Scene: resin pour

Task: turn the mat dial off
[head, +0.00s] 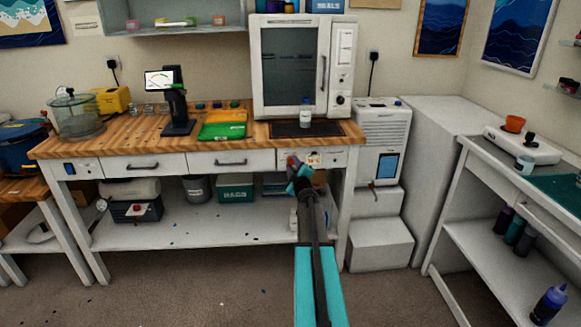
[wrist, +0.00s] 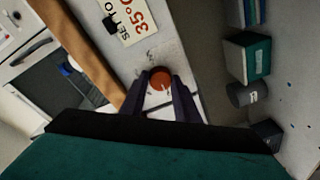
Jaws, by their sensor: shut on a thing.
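The mat dial (wrist: 159,77) is a round red-orange knob on the white front panel of the bench. It sits between the two dark fingers of my gripper (wrist: 160,84), which are shut on it. A pale pointer line shows on its face, but its exact setting is too small to read. In the head view my gripper (head: 296,166) is at the panel under the bench top and hides the dial. The black mat (head: 284,131) lies on the bench above, with a blue-capped bottle (head: 305,113) on it.
A "SET TO 35°C" label (wrist: 133,18) is on the panel beside the dial. A drawer (head: 231,161) is left of the panel. A white cabinet (head: 291,70) stands above the mat. The floor in front is mostly clear.

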